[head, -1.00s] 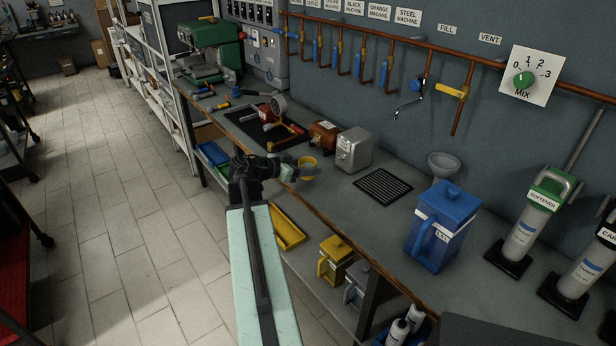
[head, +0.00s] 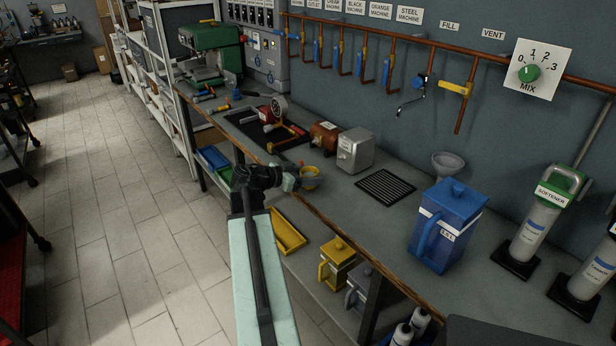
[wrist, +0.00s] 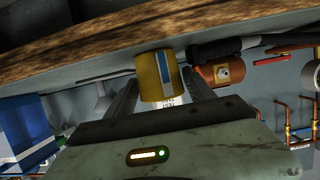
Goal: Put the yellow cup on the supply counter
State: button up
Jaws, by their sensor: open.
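The yellow cup (head: 309,172) stands on the grey supply counter (head: 345,215), close to its wooden front edge. My gripper (head: 308,182) reaches over the front edge, low at the cup. In the wrist view, which is turned upside down, the cup (wrist: 157,78) shows a blue and white stripe and sits between the two fingers of my gripper (wrist: 163,92). The fingers are open, with a gap visible on each side of the cup. The cup's base appears to rest on the counter.
A steel box (head: 355,150) and a copper-coloured canister (head: 325,136) stand behind the cup. A black grate (head: 385,187) and a blue jug (head: 447,225) are to the right. A dark mat with tools (head: 268,130) lies to the left. A shelf below holds a yellow tray (head: 286,232).

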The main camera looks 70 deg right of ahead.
jog(key=p+v, duration=0.3)
jog(key=v, duration=0.9)
jog(key=shift+p, duration=0.4)
jog(key=w+a+f+n+t+y, duration=0.2)
jog(key=w+a+f+n, duration=0.25)
jog(key=w+a, duration=0.4)
jog(key=w+a+f+n+t+y, duration=0.2)
jog(key=w+a+f+n, duration=0.3)
jog(key=a, duration=0.6)
jog(key=w+a+f+n+t+y, duration=0.2)
jog(key=w+a+f+n+t, duration=0.15)
jog(key=w+a, duration=0.5)
jog(key=w+a+f+n+y, duration=0.1)
jog(key=a+n+y, duration=0.2)
jog(key=a, duration=1.2)
jog(key=w+a+f+n+y, duration=0.1)
jog(key=w+a+n+y, duration=0.1)
jog(key=a+n, duration=0.6)
jog(key=a, duration=0.7)
jog(key=shift+f+n+y, duration=0.25)
jog(key=shift+n+y, duration=0.05)
jog(key=shift+y, duration=0.1)
